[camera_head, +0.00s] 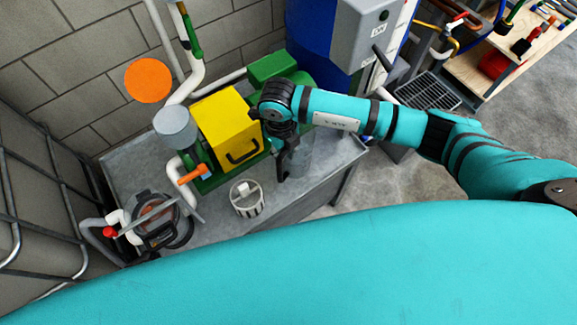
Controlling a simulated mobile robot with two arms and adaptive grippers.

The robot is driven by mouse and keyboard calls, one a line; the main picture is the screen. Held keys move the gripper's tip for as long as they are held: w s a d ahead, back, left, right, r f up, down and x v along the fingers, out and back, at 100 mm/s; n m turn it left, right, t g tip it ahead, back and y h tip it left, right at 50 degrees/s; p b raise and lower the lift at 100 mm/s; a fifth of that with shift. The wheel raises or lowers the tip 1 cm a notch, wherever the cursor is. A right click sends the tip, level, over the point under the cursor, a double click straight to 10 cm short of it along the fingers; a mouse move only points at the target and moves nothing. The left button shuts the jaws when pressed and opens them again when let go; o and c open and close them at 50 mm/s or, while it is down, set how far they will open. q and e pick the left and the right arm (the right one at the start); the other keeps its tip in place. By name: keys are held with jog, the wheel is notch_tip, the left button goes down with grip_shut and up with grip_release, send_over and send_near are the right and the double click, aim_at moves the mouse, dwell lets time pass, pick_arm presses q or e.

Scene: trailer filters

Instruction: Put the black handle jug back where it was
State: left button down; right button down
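A grey, cylindrical jug (303,155) stands at or just above the right end of the grey metal table (225,225). My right arm comes in from the right, and its black gripper (284,165) points down at the jug's left side. The dark fingers and the jug's black handle blend together there, so I cannot tell whether the gripper is closed on the handle. The jug's top is partly hidden under my arm. My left gripper is out of view.
A white slotted basket (246,199) stands at the table's front middle. A clear round housing with a black rim (157,230) is at the left. A yellow box (223,125) and green pump parts stand behind. A grey control cabinet (363,38) rises at the back right.

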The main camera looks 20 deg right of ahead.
aim_at(285, 172)
jog(key=shift+f, duration=3.55)
jog(key=c, duration=1.4)
grip_release()
jog(key=r, duration=1.2)
jog(key=shift+s+a+r+b, duration=0.15)
jog(key=shift+a+b, duration=0.05)
jog(key=shift+b, duration=0.2)
